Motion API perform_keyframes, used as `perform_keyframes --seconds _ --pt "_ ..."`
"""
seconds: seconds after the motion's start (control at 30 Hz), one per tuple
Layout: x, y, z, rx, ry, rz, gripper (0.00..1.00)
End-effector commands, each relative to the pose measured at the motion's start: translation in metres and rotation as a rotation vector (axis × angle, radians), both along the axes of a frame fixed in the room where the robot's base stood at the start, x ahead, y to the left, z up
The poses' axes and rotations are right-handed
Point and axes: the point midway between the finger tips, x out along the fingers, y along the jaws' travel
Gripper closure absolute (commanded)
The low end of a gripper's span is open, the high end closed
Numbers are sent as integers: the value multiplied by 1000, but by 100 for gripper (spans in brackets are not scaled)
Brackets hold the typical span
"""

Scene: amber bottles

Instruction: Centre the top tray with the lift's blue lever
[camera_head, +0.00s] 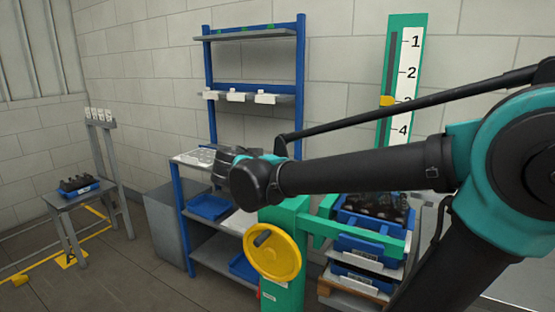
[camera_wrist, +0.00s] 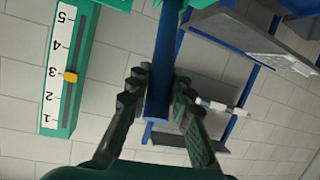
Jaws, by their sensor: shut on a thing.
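The blue lever (camera_wrist: 161,75) runs as a long bar down the middle of the wrist view. My gripper (camera_wrist: 160,90) has its dark fingers on both sides of the lever and is shut on it. In the head view my gripper (camera_head: 232,162) is mostly hidden by my own wrist, and the lever cannot be made out. The top tray (camera_head: 347,217) is blue, holds dark bottles and sits on the green lift (camera_head: 284,294), partly behind my arm. The yellow pointer (camera_head: 387,101) stands near 3 on the scale; it also shows in the wrist view (camera_wrist: 70,77).
A yellow handwheel (camera_head: 272,252) is on the lift's front. More blue trays (camera_head: 350,280) are stacked below the top one. A blue-framed shelf rack (camera_head: 208,80) stands behind, left of the scale. A small table (camera_head: 60,201) with a bottle tray is at the far left.

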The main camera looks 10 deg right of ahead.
Motion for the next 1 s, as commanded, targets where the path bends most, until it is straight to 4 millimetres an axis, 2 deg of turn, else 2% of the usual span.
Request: perform_keyframes --seconds 0.2,0.8,0.83,1.0 --pt "-8 6 -9 -45 -62 0 100" --pt "-11 8 -13 -65 -88 -1 100" --pt "-12 8 -13 -65 -88 -1 78" --pt "-11 8 -13 -65 -88 -1 57"
